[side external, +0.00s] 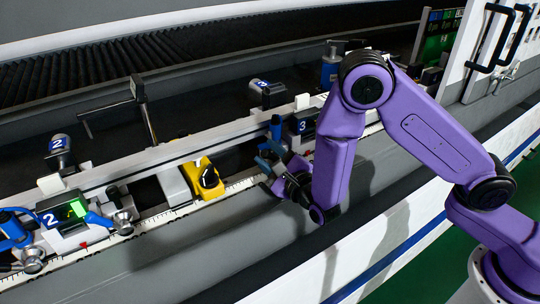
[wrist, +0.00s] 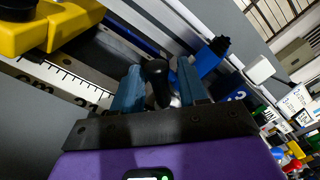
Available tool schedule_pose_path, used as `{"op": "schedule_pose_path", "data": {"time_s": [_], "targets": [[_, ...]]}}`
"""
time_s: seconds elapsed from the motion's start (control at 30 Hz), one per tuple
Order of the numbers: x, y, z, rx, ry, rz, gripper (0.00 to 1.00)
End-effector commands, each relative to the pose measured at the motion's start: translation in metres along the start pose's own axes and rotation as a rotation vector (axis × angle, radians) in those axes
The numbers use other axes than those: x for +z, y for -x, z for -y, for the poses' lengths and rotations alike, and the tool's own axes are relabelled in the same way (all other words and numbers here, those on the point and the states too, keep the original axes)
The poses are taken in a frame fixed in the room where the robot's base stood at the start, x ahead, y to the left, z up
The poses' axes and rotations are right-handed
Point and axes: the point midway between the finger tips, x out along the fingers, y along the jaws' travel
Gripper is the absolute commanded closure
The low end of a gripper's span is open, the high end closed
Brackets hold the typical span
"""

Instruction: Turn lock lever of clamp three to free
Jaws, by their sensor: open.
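Clamp three (side external: 303,122), marked with a 3, sits on the rail in the side view, partly hidden by my arm. My gripper (side external: 272,168) is low at its near left side. In the wrist view my gripper (wrist: 160,82) is open, its two blue-grey fingers apart. A black rounded lever knob (wrist: 157,78) shows between the fingers, nearer the left one; I cannot tell whether either finger touches it. A blue clamp part with a dark tip (wrist: 206,58) stands just beyond the right finger. The lever's base is mostly hidden.
A yellow block with a black knob (side external: 202,178) stands on the rail to the left of my gripper. Clamp two (side external: 68,212) with a lit green panel is farther left. A white ruler strip (side external: 245,183) runs along the rail's front edge.

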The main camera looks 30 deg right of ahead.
Motion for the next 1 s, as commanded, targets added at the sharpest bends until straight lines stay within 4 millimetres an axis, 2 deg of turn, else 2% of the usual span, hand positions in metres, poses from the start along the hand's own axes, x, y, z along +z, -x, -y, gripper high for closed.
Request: {"op": "schedule_pose_path", "data": {"time_s": [0.17, 0.2, 0.27, 0.3, 0.33, 0.67, 1.0], "targets": [[0.0, 0.0, 0.0, 0.0, 0.0, -0.001, 0.57], [0.0, 0.0, 0.0, 0.0, 0.0, -0.001, 0.61], [0.0, 0.0, 0.0, 0.0, 0.0, -0.001, 0.8], [0.0, 0.0, 0.0, 0.0, 0.0, -0.001, 0.93], [0.0, 0.0, 0.0, 0.0, 0.0, -0.001, 1.0], [0.0, 0.001, 0.001, 0.001, -0.018, -0.001, 1.0], [-0.002, 0.001, 0.013, 0.0, -0.2, -0.001, 1.0]]}}
